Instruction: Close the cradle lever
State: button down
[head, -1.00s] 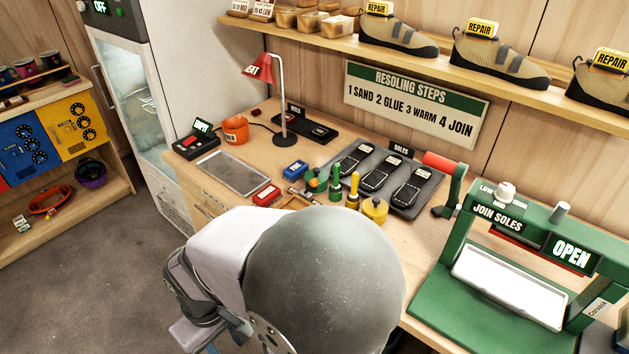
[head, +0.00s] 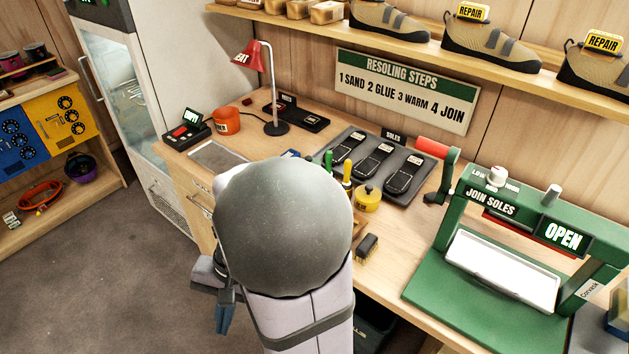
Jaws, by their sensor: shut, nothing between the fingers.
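A green press marked JOIN SOLES (head: 430,290) stands on the bench at the right, and its display (head: 562,236) reads OPEN. A white cradle-like tray (head: 503,270) lies under its top beam. A green lever arm with a red handle (head: 432,147) stands raised at the press's left; it looks like the cradle lever. My gripper (head: 224,318), with blue fingers, shows small at the lower left beside my arm. It is shut and empty, over the floor in the picture and well apart from the lever.
My arm covers the bench's front middle. A dark sole tray (head: 414,150), a yellow pot (head: 368,199) and a small dark brush-like block (head: 367,246) lie left of the press. A red lamp (head: 252,68) stands behind. A shelf of shoes (head: 480,53) overhangs the bench.

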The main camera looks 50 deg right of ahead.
jog(key=w+d+r+m+t+b, duration=0.1)
jog(key=w+d+m+t, duration=0.25)
jog(key=d+m, duration=0.5)
jog(key=w+d+r+m+t, duration=0.1)
jog(key=w+d+m+t, duration=0.3)
jog(key=d+m, duration=0.45)
jog(key=s+d+r+m+t+h, duration=0.1)
jog(key=s+d+m+t+h, duration=0.1)
jog(key=s+d+m+h, duration=0.2)
jog(key=s+d+r+m+t+h, duration=0.2)
jog(key=s+d+m+h, duration=0.2)
jog(key=d+m, duration=0.5)
jog(key=s+d, duration=0.2)
jog(key=d, duration=0.5)
jog(key=shift+r+m+h+b, duration=0.2)
jog(key=shift+m+h+b, duration=0.15)
jog(key=shift+m+h, duration=0.05)
jog(key=shift+w, duration=0.15)
